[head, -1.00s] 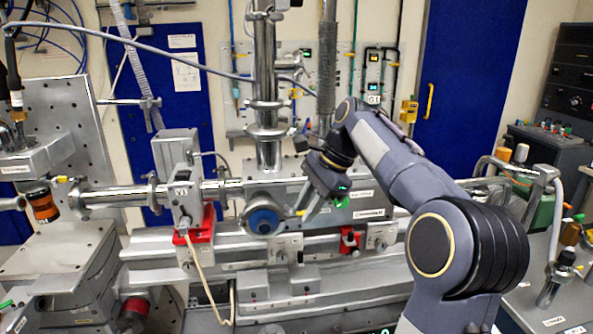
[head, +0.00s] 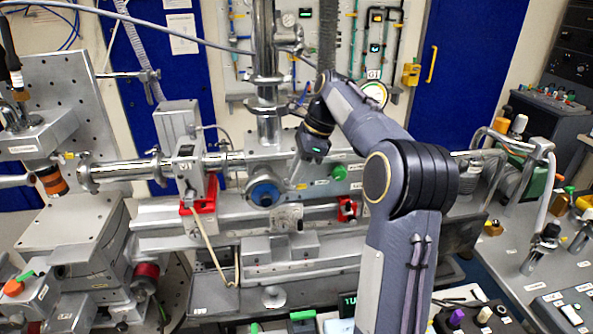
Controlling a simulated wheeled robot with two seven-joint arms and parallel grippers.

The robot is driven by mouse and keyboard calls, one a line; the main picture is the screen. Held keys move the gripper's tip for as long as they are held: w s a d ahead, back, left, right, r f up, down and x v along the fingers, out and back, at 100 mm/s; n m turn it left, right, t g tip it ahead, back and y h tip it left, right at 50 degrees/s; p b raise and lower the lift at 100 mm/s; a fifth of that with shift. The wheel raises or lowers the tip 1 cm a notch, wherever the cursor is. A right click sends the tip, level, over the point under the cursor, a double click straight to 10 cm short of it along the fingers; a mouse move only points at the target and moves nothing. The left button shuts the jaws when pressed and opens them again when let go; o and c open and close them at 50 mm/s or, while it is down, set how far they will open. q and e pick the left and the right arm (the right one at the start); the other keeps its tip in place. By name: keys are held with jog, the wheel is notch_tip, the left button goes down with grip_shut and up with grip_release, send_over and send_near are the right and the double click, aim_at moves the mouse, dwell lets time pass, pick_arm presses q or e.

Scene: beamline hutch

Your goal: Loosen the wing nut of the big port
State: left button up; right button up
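The round port with the blue face and metal rim (head: 264,193) is on the front of the grey chamber box, left of centre; I take it for the big port. Its wing nut is too small to make out, or is hidden near my fingers. My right gripper (head: 294,179) comes from above right, its thin fingers pointing down and left, just right of the port rim. I cannot tell whether they touch it, nor how far apart the fingers are. No held thing shows. My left gripper is not in view.
A green knob (head: 338,173) is on the box right of my gripper. A red clamp (head: 347,208) sits on the rail below. A valve block with a red base (head: 198,196) stands left of the port. The vertical steel column (head: 267,80) rises behind. A control bench lies at the right.

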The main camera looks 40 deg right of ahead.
jog(key=shift+a+f, duration=0.1)
jog(key=shift+f, duration=0.1)
jog(key=shift+c, duration=0.2)
grip_shut()
jog(key=shift+n, duration=0.3)
jog(key=n+g, duration=0.1)
jog(key=n, duration=0.2)
jog(key=shift+w+y, duration=0.2)
jog(key=shift+y, duration=0.1)
jog(key=shift+w+n+g, duration=0.15)
jog(key=shift+n+g, duration=0.75)
jog(key=shift+n, duration=1.1)
